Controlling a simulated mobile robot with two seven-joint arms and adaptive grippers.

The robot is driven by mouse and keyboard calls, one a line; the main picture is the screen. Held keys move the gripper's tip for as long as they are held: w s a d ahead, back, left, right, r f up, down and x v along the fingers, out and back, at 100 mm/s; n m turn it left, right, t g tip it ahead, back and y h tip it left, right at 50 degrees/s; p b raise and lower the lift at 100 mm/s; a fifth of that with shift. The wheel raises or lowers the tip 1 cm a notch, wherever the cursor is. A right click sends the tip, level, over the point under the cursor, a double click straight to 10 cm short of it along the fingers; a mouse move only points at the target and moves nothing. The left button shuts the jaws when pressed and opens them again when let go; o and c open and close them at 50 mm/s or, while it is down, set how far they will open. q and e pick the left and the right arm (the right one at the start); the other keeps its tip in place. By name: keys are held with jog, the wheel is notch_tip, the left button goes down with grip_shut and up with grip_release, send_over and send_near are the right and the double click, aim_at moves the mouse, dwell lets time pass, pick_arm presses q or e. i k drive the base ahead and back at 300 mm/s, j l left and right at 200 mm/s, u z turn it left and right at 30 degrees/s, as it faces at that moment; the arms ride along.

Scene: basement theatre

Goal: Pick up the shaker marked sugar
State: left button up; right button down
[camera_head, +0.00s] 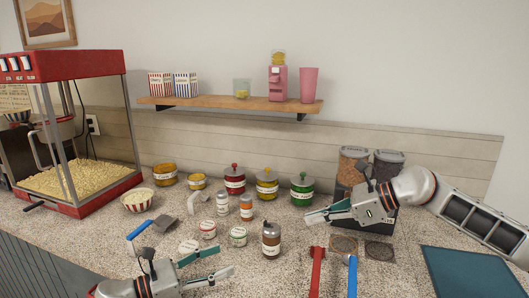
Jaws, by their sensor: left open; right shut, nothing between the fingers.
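Several small shakers stand on the speckled counter: a pale one (222,204), an orange-bodied one (246,209) beside it, and a larger brown one (271,241) nearer to me. Each has a light label, but the print is too small to tell which is marked sugar. My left gripper (226,257) is open and empty, low at the front, to the left of the brown shaker and apart from it. My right gripper (308,218) is shut and empty, right of the shakers and in front of the green jar (302,193).
Red (235,182) and yellow (267,186) lidded jars stand behind. Small labelled tins (238,237) sit left of the brown shaker. A popcorn machine (75,130) stands left.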

aim_at(271, 240)
jog(key=k+j, duration=0.15)
jog(key=j, duration=0.25)
jog(key=k+j, duration=0.15)
jog(key=j, duration=0.25)
jog(key=k+j, duration=0.2)
jog(key=j, duration=0.2)
